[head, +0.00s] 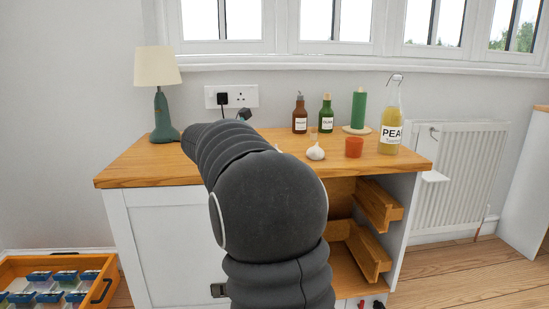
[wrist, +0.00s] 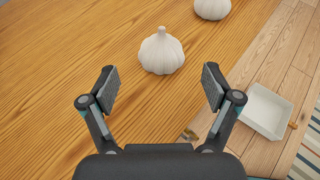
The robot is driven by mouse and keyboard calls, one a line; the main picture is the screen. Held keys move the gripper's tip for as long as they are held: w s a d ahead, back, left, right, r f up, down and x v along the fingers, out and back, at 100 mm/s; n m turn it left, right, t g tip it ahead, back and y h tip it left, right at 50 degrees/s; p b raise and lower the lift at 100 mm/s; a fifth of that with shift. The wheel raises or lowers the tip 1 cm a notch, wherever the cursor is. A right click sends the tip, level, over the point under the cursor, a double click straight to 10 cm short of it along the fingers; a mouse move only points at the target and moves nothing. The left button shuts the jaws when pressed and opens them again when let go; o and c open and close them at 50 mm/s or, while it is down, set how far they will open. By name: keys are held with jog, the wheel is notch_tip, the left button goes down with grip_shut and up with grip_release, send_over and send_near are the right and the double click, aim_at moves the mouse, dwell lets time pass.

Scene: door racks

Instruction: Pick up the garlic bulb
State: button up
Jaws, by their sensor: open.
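A white garlic bulb (wrist: 161,54) stands upright on the wooden counter top (wrist: 60,70), ahead of my gripper (wrist: 160,86) in the wrist view. My gripper is open and empty. The bulb is centred between the fingers but beyond their tips, with a gap. A second white bulb (wrist: 212,7) is cut off by the top edge, farther right. In the head view one bulb (head: 316,152) stands on the counter, and a bit of white shows beside my arm. My arm hides the gripper there.
An orange cup (head: 354,147), a yellow bottle (head: 390,125), a green candle (head: 358,110) and two small pump bottles stand at the counter's right. A lamp (head: 160,90) stands at the left. Past the counter edge, a white tray (wrist: 265,110) sits lower, over the floor.

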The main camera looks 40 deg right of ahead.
jog(key=x, duration=0.3)
jog(key=shift+d+f, duration=0.1)
jog(key=c, duration=1.1)
jog(key=shift+c, duration=0.3)
